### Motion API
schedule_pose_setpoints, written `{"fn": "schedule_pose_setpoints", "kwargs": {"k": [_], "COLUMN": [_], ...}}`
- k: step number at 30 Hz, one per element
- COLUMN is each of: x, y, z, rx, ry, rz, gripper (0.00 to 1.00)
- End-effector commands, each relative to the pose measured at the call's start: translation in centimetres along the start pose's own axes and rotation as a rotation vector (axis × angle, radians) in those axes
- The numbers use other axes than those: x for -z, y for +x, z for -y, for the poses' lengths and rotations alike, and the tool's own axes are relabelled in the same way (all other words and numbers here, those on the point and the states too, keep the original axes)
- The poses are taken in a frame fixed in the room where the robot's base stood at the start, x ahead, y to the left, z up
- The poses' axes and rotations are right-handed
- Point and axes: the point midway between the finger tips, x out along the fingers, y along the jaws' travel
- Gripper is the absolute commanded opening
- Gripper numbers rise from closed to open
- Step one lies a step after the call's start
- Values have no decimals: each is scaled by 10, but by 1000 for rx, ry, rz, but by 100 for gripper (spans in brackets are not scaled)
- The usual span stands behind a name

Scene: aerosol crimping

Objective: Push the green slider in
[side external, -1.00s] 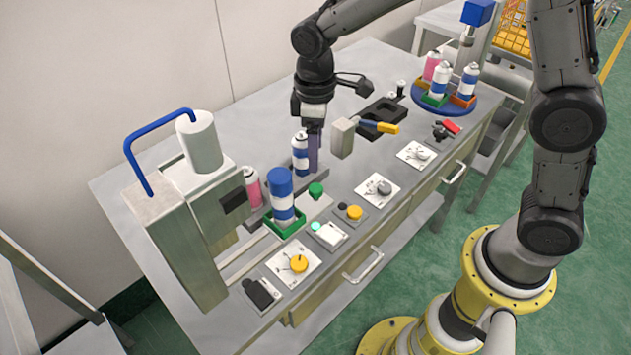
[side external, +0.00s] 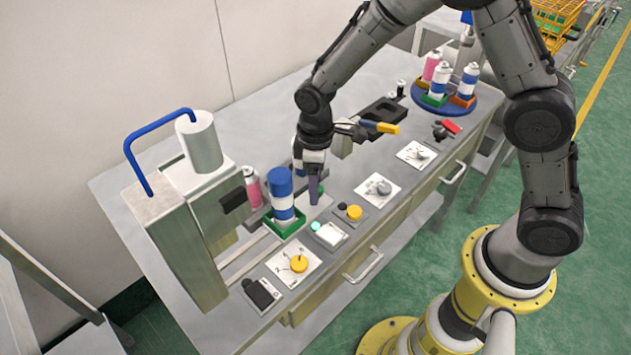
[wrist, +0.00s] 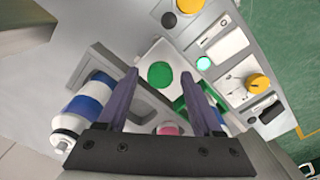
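The green knob (wrist: 160,75) of the slider sits on a pale plate in the wrist view. In the side view it is mostly hidden by my gripper (side external: 315,198). My gripper (wrist: 159,78) points down over the slider, its purple fingers apart with the knob showing between them in the picture. I cannot tell how far above the knob the fingertips are. The green holder (side external: 285,230) carries a can with a blue cap (side external: 280,182), left of my gripper. In the wrist view that holder is partly hidden behind the right finger.
The crimping machine (side external: 205,235) with its blue hose stands left of the holder. A pink can (side external: 253,188) stands behind the holder. A blue-and-white can (wrist: 88,105) is close to the left finger. Yellow knobs and small panels (side external: 327,235) line the front edge.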

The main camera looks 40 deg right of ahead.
Motion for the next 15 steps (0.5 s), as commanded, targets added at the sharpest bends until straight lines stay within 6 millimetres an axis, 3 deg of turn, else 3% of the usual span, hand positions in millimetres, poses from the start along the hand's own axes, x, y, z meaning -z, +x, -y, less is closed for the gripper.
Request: {"fn": "schedule_pose_setpoints", "kwargs": {"k": [2, 10, 15], "x": [0, 0, 0], "y": [0, 0, 0], "z": [0, 0, 0], "rx": [0, 0, 0], "ry": [0, 0, 0], "rz": [0, 0, 0], "gripper": [51, 2, 0]}}
